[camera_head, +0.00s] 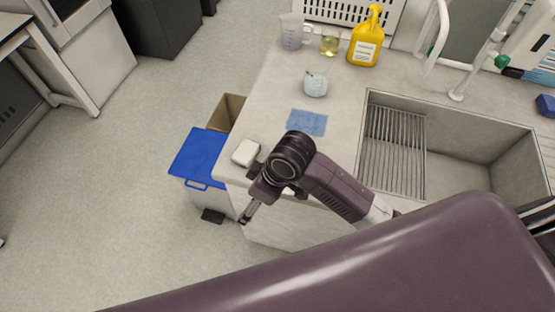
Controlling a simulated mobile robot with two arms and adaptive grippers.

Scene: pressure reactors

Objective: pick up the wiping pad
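A flat blue cloth-like square (307,122) lies on the counter, left of the sink. A small white pad-like block (246,152) lies at the counter's front left corner. I cannot tell for sure which of the two is the wiping pad. My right arm comes in from the right over the counter's front. Its gripper (248,212) points down past the front left corner, below the white block and apart from both items. The fingers show edge-on and small, so their opening is unclear. My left gripper is not in view.
The sink (460,158) is at right. A blue-lidded bin (199,157) and a cardboard box (227,112) stand left of the counter.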

